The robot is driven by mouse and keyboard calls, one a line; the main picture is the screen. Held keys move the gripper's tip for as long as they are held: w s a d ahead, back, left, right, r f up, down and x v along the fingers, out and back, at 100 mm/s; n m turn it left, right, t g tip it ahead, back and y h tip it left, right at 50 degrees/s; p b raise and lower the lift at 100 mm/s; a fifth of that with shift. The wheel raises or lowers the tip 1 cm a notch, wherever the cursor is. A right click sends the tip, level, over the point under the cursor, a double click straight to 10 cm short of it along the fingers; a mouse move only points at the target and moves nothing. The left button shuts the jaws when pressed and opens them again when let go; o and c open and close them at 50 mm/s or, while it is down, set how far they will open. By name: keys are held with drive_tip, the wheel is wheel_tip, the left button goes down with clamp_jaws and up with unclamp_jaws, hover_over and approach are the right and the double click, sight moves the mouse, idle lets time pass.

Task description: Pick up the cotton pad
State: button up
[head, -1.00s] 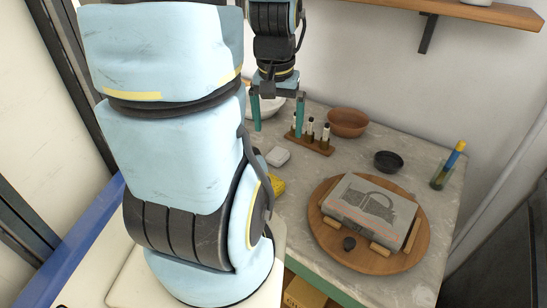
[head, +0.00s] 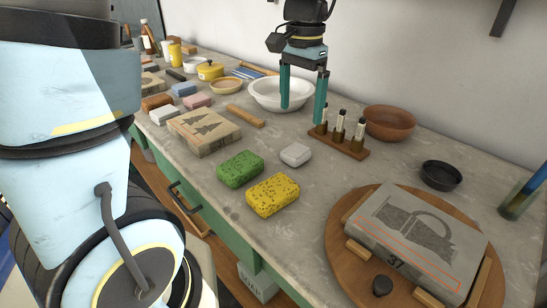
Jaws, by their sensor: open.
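The cotton pad looks to be the small off-white rounded block (head: 296,154), lying flat on the grey worktop behind the yellow sponge. My gripper (head: 302,114) points downward with its two teal fingers apart and nothing between them. It is above and behind the pad in the picture, near the white bowl and the vial rack. The fingers do not touch the pad. Their exact height over the worktop is hard to tell.
A yellow sponge (head: 273,194) and a green sponge (head: 240,169) lie in front of the pad. A vial rack (head: 350,150) stands to its right and a white bowl (head: 262,91) behind. A printing stone (head: 415,235) rests on a round wooden board (head: 337,228).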

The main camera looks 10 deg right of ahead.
hover_over(296, 150)
wheel_tip(296, 150, down, 5)
drive_tip(key=shift+w+d+r, duration=0.1)
drive_tip(key=shift+w, duration=0.05)
drive_tip(key=shift+f+p, duration=0.75)
drive_tip(key=shift+f, duration=2.2)
drive_tip(key=shift+c, duration=0.2)
drive_tip(key=c, duration=1.3)
wheel_tip(296, 150, up, 10)
drive_tip(key=shift+b, duration=0.5)
